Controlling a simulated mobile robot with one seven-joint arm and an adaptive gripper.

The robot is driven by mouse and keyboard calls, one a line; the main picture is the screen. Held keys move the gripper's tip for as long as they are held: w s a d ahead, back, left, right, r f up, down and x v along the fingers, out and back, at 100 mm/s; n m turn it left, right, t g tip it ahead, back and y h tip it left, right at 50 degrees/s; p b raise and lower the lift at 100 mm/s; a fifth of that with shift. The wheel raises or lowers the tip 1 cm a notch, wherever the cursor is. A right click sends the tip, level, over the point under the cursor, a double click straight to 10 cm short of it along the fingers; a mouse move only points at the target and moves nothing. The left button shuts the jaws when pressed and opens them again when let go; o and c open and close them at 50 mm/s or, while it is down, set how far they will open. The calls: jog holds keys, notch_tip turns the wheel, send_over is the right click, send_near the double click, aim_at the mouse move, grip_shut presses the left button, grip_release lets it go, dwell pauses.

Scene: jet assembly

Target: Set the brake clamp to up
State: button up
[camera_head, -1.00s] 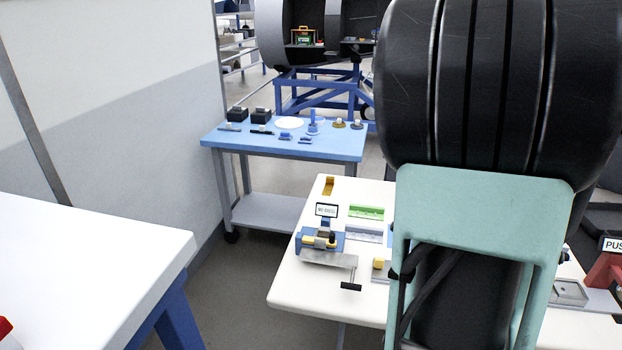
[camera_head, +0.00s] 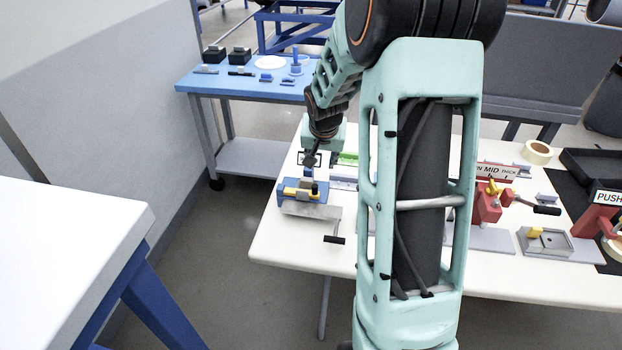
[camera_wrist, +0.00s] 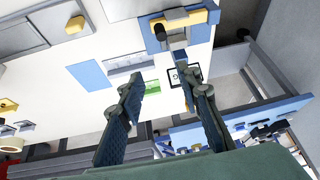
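A blue fixture with a yellow bar and a dark upright handle, apparently the brake clamp (camera_head: 290,192), sits at the left end of the white table. A grey plate and a black-gripped lever (camera_head: 334,239) are in front of it. In the wrist view the fixture's yellow bar (camera_wrist: 187,19) shows at the top, with the dark handle beside it. My gripper (camera_wrist: 162,88) is open and empty, its two fingers apart below the fixture in that view. In the head view my gripper (camera_head: 312,158) is just behind and above the fixture, partly hidden by the arm.
A small sign (camera_wrist: 184,75) and a green block (camera_head: 347,159) stand close behind the fixture. A red device (camera_head: 487,203) with a black handle is further right. A blue table (camera_head: 215,84) with parts is behind left. The white table's front left corner is clear.

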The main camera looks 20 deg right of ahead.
aim_at(315, 184)
jog(key=shift+n+g, duration=0.4)
jog(key=shift+n, duration=0.3)
jog(key=x, duration=0.3)
jog(key=a+x, duration=0.1)
jog(key=x, duration=0.3)
jog(key=s+a+x, duration=0.1)
jog(key=x, duration=0.3)
jog(key=shift+a+f, duration=0.15)
jog(key=shift+f, duration=0.45)
jog(key=shift+c, duration=0.3)
grip_shut()
